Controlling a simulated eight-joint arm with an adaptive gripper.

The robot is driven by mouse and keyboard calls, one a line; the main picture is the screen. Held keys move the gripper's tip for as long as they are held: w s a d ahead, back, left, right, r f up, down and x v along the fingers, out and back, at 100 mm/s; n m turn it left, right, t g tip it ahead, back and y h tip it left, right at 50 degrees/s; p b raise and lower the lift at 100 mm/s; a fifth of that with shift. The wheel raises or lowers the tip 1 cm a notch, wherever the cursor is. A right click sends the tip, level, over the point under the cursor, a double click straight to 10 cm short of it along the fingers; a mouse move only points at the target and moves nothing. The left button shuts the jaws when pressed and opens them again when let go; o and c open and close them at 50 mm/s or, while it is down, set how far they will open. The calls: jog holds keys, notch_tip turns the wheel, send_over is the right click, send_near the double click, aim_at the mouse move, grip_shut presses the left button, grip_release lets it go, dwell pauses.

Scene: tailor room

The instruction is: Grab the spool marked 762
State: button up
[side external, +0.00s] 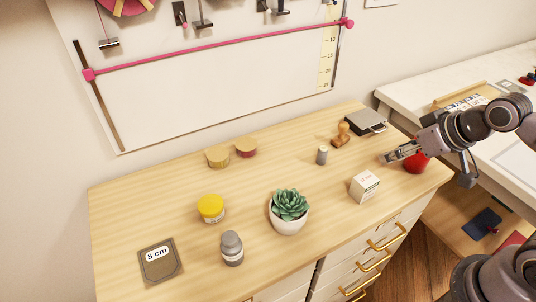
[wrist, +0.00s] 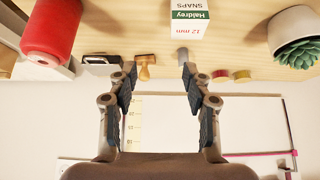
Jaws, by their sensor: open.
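A red thread spool (side external: 416,164) stands at the right end of the wooden desk, its upper part hidden by my gripper in the side view. It shows at the upper left in the wrist view (wrist: 50,30), outside my fingers. I see no number 762 on it or on any other thing. My gripper (side external: 388,158) is open and empty above the right end of the desk. In the wrist view, the open fingers (wrist: 160,78) have nothing between their tips. Two small round items, one yellowish (side external: 217,157) and one reddish (side external: 246,149), lie near the wall; their markings are unreadable.
A white snaps box (side external: 364,187) stands left of my gripper. A wooden stamp (side external: 341,136), a small grey cylinder (side external: 322,155) and a dark box (side external: 365,122) stand behind. A potted succulent (side external: 289,208), yellow-lidded jar (side external: 211,209) and grey bottle (side external: 231,248) stand further left.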

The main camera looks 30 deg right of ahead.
jog(key=n, duration=0.1)
jog(key=n+g+h, duration=0.1)
jog(key=n+g, duration=0.5)
jog(key=n, duration=1.8)
send_over(323, 151)
jog(key=f, duration=0.1)
jog(key=shift+w+d+f, duration=0.15)
jog(key=shift+f, duration=1.55)
jog(key=shift+w+d+f, duration=0.1)
jog(key=shift+w+f, duration=0.05)
jog(key=shift+f, duration=1.5)
jog(key=shift+w+d+f, duration=0.15)
jog(key=shift+f, duration=1.55)
jog(key=c, duration=0.9)
